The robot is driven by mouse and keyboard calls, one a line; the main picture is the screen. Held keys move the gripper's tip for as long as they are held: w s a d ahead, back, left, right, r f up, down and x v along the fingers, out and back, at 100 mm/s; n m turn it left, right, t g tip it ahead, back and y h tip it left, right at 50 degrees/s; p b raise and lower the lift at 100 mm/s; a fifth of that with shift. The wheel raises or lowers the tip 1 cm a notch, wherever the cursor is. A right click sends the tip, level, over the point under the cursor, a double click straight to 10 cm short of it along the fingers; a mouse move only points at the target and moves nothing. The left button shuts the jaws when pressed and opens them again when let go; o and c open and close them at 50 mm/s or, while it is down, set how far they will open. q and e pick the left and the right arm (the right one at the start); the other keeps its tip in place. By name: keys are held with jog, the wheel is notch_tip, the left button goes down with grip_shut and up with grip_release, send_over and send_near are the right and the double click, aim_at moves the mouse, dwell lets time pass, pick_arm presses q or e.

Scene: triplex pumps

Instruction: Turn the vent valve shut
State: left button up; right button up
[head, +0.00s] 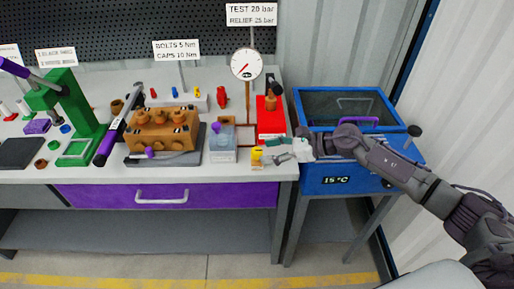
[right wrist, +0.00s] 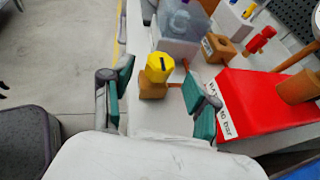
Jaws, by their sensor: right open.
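The vent valve appears to be the small yellow knob (head: 257,153) on a brass-coloured block at the bench's front right. In the right wrist view the yellow knob (right wrist: 159,66) has a dark slot mark on top and sits on its orange-brown block (right wrist: 152,91). My right gripper (head: 273,151) reaches in from the right, close beside the knob. In the right wrist view its two green-padded fingers (right wrist: 158,92) are spread, with the knob and block between and slightly beyond them. Contact is not visible. My left gripper is not in view.
A red box (head: 270,117) stands just behind the gripper, with a gauge (head: 246,64) behind. A clear tank (head: 222,146) is left of the knob, beside the orange pump block (head: 160,130). A blue bin (head: 345,180) stands right of the bench.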

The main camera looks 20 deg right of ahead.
aim_at(257, 150)
jog(key=shift+p+x, duration=0.35)
jog(key=shift+x, duration=1.8)
jog(key=shift+s, duration=0.1)
jog(key=shift+c, duration=0.3)
jog(key=shift+r, duration=0.1)
grip_shut()
